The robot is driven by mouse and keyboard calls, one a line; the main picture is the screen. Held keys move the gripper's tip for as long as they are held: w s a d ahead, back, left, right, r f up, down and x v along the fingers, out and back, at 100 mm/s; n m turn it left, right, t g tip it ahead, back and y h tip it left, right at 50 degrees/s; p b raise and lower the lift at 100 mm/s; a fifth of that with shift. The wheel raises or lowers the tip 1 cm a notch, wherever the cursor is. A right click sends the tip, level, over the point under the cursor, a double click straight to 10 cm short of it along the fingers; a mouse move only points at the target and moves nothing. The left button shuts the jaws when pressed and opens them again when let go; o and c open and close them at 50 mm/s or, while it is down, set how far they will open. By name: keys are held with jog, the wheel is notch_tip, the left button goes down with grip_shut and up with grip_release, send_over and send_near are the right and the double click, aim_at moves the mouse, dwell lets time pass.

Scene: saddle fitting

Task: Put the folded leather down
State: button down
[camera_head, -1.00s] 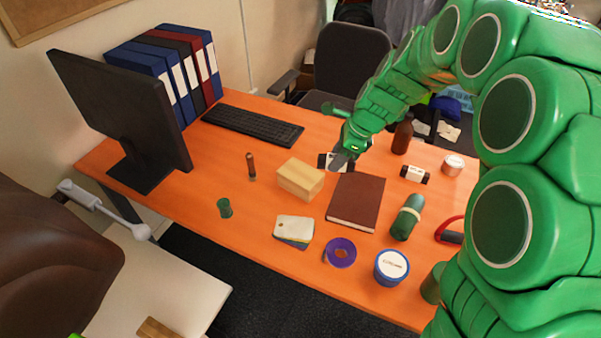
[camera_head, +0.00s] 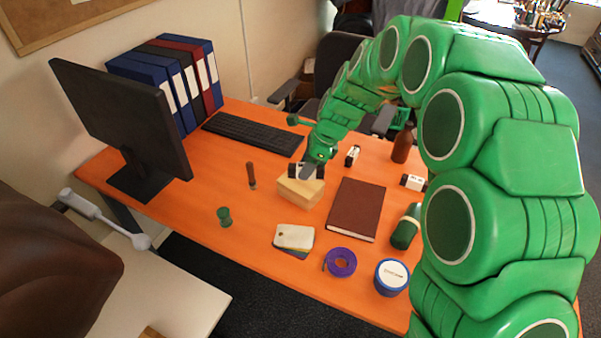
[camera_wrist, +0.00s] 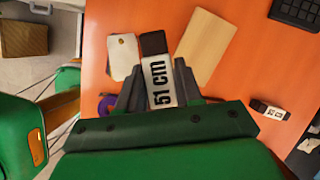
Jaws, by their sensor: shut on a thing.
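My gripper (camera_wrist: 158,88) is shut on the folded leather (camera_wrist: 159,80), a dark brown piece with a white band marked "51 cm". In the head view the leather (camera_head: 294,171) shows as a dark and white piece at my gripper (camera_head: 307,172), partly covered by it, over the back of the pale wooden block (camera_head: 299,193). In the wrist view the leather's dark end points away from me, just left of the block (camera_wrist: 206,45). I cannot tell whether it touches the block.
A brown book-like slab (camera_head: 356,208), cream swatches (camera_head: 294,237), a purple coil (camera_head: 340,262) and a green spool (camera_head: 224,216) lie around. Orange desk (camera_head: 180,205) is bare at left.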

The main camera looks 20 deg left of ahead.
jog(key=w+a+f, duration=0.1)
jog(key=w+f, duration=0.1)
jog(key=w+a+f, duration=0.3)
jog(key=w+f, duration=0.1)
jog(key=f, duration=0.1)
jog(key=shift+w+a, duration=0.1)
jog(key=shift+a, duration=0.25)
jog(key=shift+f, duration=1.55)
jog(key=shift+f, duration=0.2)
jog(key=c, duration=0.8)
grip_release()
jog(key=shift+o, duration=0.2)
jog(key=shift+r, duration=0.1)
jog(key=v, duration=1.2)
jog(key=shift+d, duration=0.1)
